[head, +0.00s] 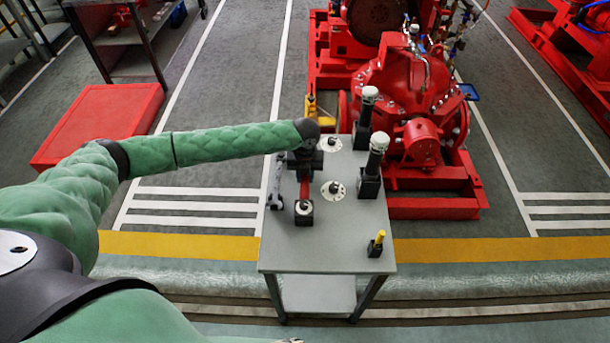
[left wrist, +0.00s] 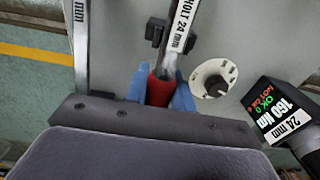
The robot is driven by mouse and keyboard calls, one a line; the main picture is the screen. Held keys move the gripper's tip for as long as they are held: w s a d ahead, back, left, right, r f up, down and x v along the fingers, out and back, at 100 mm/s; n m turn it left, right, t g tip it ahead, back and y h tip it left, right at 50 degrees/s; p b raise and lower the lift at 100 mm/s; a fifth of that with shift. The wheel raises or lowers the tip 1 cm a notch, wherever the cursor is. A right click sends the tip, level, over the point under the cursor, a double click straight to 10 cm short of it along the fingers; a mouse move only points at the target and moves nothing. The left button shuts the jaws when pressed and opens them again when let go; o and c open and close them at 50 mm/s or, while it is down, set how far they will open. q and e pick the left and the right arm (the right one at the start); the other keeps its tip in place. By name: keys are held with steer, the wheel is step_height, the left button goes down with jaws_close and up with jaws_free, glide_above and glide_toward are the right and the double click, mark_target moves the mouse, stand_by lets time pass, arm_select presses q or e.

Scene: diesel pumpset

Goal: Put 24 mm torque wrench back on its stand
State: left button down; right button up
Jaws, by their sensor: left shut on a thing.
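My left gripper (head: 304,174) is over the left part of the grey table. In the left wrist view its blue fingers (left wrist: 160,92) are shut on the red grip of a wrench (left wrist: 161,88). This wrench has a silver shaft with a white 24 mm label, and black prongs (left wrist: 155,31) flank the shaft. In the head view the red grip (head: 305,188) shows just below the gripper, with a dark block (head: 303,213) at its near end. I cannot tell whether the wrench rests on the prongs. My right gripper is not in view.
A silver wrench (head: 274,187) lies left of the gripper. White discs (head: 333,190) are on the table (head: 330,245). Dark upright tools (head: 370,178) with white tops stand right; a black box (left wrist: 275,110) reads 160 Nm, 24 mm. A yellow-topped piece (head: 377,243) stands near right.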

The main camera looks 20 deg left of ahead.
arm_select(q)
steer(key=shift+f, duration=0.6)
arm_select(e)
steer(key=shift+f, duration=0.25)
arm_select(q)
steer(key=c, duration=1.1)
jaws_free()
steer(key=shift+f, duration=0.1)
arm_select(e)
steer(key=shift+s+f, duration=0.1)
arm_select(q)
steer(key=shift+b, duration=0.35)
step_height(320, 180, up, 7)
steer(key=b, duration=0.2)
steer(key=shift+f+b, duration=0.2)
steer(key=shift+b, duration=0.1)
steer(key=shift+r, duration=0.7)
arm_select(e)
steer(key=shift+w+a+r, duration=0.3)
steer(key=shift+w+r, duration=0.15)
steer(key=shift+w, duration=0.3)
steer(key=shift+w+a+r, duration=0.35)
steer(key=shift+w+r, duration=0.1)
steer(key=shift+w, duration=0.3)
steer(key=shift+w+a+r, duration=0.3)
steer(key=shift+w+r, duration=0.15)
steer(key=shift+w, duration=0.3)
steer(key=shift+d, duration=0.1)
